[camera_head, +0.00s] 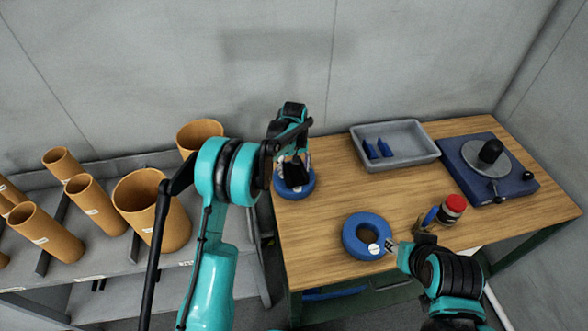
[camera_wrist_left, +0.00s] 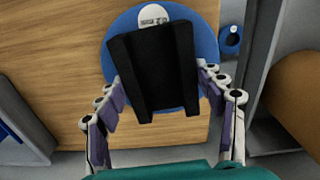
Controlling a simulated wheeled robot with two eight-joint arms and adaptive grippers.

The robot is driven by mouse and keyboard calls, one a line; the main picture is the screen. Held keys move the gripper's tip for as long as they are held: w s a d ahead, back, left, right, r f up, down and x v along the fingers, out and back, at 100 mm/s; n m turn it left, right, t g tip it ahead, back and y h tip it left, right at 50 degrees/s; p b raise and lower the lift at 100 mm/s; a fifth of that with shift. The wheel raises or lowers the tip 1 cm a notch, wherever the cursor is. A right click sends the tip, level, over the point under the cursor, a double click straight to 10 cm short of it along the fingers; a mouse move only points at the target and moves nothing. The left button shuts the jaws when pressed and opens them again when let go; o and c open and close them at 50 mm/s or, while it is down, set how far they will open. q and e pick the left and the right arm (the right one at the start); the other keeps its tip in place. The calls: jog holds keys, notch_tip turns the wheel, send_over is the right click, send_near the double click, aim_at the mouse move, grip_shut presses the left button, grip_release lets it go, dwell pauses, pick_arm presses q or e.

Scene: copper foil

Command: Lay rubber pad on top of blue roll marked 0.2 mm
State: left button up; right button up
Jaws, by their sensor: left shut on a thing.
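My left gripper (camera_head: 294,162) is shut on the black rubber pad (camera_wrist_left: 152,68), gripping it by its two sides in the left wrist view. The pad (camera_head: 296,174) is over a blue roll (camera_head: 303,189) at the left end of the table. That roll (camera_wrist_left: 202,32) shows around the pad, with a white label at its rim too small to read. I cannot tell if pad and roll touch. A second blue roll (camera_head: 349,238) with a white label lies flat near the front edge.
A grey tray (camera_head: 422,160) with blue pieces is at the back of the wooden table (camera_head: 330,208). A dark blue device with a round plate (camera_head: 480,168) stands at right. A red-capped container (camera_head: 452,208) is near the right arm. Cardboard tubes (camera_head: 150,205) stand on the left rack.

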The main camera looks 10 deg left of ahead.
aim_at(294, 173)
pick_arm(q)
jog(key=shift+f, duration=0.15)
jog(key=o, duration=1.4)
jog(key=shift+c, duration=0.2)
notch_tip(294, 173, up, 12)
